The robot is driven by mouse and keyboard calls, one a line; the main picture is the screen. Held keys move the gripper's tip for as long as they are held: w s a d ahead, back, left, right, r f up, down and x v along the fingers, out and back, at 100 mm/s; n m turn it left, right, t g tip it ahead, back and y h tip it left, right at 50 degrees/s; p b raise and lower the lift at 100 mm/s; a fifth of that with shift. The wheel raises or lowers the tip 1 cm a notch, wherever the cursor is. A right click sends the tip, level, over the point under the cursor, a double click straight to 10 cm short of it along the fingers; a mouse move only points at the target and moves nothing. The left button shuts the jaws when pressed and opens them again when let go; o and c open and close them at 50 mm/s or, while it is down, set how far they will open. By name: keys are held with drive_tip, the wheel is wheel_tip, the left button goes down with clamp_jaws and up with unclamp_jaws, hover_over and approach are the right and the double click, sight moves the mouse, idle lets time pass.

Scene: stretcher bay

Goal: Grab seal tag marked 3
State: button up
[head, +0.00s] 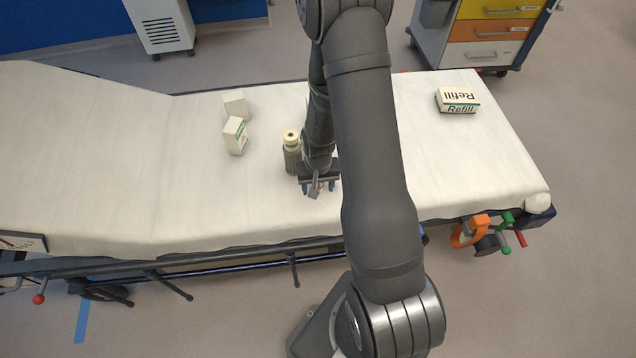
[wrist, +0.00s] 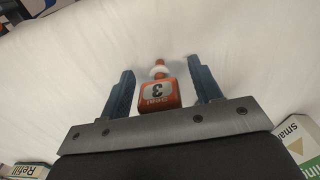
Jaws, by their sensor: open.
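The seal tag marked 3 (wrist: 157,96) is orange, with a grey label reading "Seal 3" upside down and a white ring near its narrow tip. In the wrist view it is between the two fingers of my gripper (wrist: 160,72), with a narrow gap on each side. The fingers are open and do not appear to close on it. In the head view my gripper (head: 319,188) is low over the front part of the stretcher's white sheet (head: 210,200). I cannot make out the tag clearly there.
A bottle with a yellowish cap (head: 291,140) stands just left of my gripper. Two small white boxes (head: 236,136) (head: 235,104) lie further left. A Refill box (head: 456,100) lies at the right end. Box corners (wrist: 297,140) (wrist: 27,171) edge the wrist view.

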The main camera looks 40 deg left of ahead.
drive_tip(key=shift+c, duration=0.5)
drive_tip(key=c, duration=0.9)
drive_tip(key=shift+c, duration=0.2)
drive_tip(key=shift+r, duration=0.15)
